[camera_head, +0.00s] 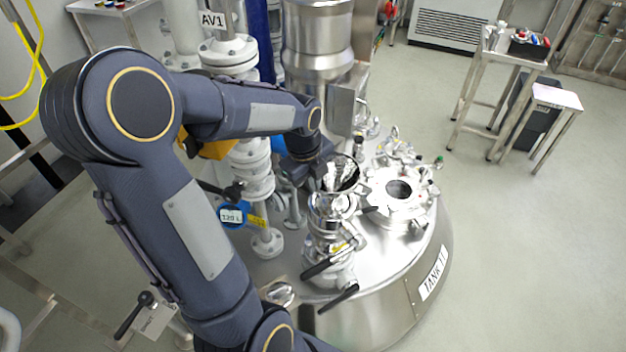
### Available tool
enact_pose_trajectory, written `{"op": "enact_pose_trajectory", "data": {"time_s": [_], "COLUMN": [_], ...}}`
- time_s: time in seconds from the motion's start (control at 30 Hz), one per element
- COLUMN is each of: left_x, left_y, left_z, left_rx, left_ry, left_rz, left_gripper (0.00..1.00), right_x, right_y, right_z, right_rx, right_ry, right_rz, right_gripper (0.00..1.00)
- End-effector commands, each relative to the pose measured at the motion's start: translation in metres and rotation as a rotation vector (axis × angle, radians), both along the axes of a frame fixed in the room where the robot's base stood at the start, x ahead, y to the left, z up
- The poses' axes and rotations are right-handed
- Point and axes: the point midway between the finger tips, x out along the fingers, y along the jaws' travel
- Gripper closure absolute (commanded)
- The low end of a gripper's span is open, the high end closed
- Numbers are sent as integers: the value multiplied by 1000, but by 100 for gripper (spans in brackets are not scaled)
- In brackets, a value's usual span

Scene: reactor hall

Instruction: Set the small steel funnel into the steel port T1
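The small steel funnel (341,174), its wide mouth up and shiny inside, is at the top of a steel valve-and-clamp stack (331,212) on the tank lid. I take this stack to be port T1, but no port label is readable. I cannot tell whether the funnel rests in the stack or is held just above it; its lower part is hidden. My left gripper (318,176) reaches down from the left and is right beside the funnel, at its left side. Its fingers are dark and small, so their opening cannot be made out. My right gripper is not in view.
A round open flange (398,189) with clamps is right of the stack on the tank lid (385,255). White flanged pipes (252,170) and a tall steel vessel (318,40) stand close behind and left. A steel side table (507,60) is at the back right.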

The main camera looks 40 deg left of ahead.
Motion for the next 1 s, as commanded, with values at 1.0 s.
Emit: {"op": "enact_pose_trajectory", "data": {"time_s": [1.0], "left_x": [-4], "left_y": [1], "left_z": [24], "left_rx": [1], "left_ry": [-5], "left_rz": [0], "left_gripper": [71], "right_x": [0], "right_y": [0], "right_z": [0], "right_rx": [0], "right_ry": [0], "right_rz": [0], "right_gripper": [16]}}
